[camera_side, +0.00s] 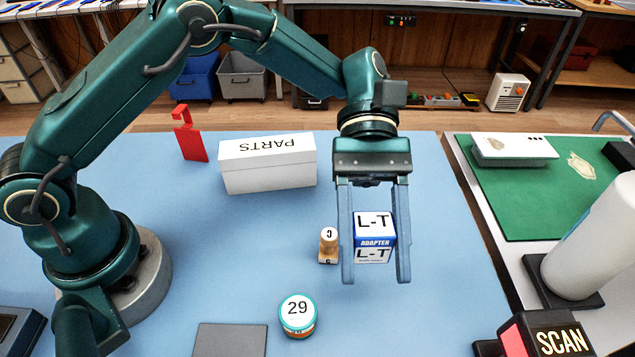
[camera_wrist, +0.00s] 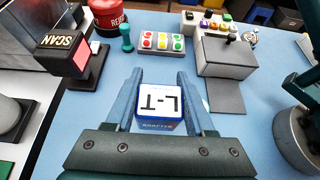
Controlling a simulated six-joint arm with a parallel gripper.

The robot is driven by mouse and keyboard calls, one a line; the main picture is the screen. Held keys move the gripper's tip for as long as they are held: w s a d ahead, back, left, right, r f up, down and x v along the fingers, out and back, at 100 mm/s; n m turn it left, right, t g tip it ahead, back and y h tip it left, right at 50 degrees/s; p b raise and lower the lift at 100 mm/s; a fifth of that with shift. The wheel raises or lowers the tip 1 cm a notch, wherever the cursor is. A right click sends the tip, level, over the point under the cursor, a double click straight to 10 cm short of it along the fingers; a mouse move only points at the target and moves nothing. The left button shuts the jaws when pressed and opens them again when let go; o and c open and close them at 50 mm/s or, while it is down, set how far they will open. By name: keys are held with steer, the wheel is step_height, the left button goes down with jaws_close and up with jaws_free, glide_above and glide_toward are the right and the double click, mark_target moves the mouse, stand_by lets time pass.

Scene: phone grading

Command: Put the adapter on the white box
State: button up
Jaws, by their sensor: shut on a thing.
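The adapter (camera_side: 375,238) is a small blue and white box marked "L-T" and "ADAPTER". My gripper (camera_side: 376,278) points down with one finger on each side of it and is shut on it. The adapter also shows between the fingers in the wrist view (camera_wrist: 160,108). I cannot tell whether its underside touches the blue table. A white box (camera_side: 268,165) marked "PARTS" stands behind and to the left of my gripper in the side view. Its top looks flat and bare.
A small wooden piece (camera_side: 328,247) stands just left of the adapter. A round tin marked 29 (camera_side: 298,315) and a grey plate (camera_side: 230,340) are nearer the front. A red stand (camera_side: 189,137) is left of the white box. A scanner (camera_side: 548,335) is at right.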

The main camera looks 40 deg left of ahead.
steer(key=shift+a+r, duration=0.35)
steer(key=shift+a, duration=0.2)
steer(key=w+a+r+n+t+h, duration=0.2)
steer(key=w+a+r+n+t, duration=0.1)
steer(key=a, duration=0.5)
steer(key=w+a+r+n+t+h, duration=0.1)
steer(key=w+a+r+n+t, duration=0.15)
steer(key=a, duration=0.55)
steer(key=s+a+r+n+t, duration=0.15)
steer(key=a+n+t, duration=0.25)
steer(key=a, duration=0.5)
steer(key=s+a+r+n+t, duration=0.15)
steer(key=a+n+t, duration=0.25)
steer(key=a, duration=0.5)
glide_above(280, 149)
step_height(280, 149, down, 7)
steer(key=shift+r, duration=0.1)
steer(key=shift+f, duration=2)
steer(key=o, duration=1.3)
steer(key=shift+f, duration=0.15)
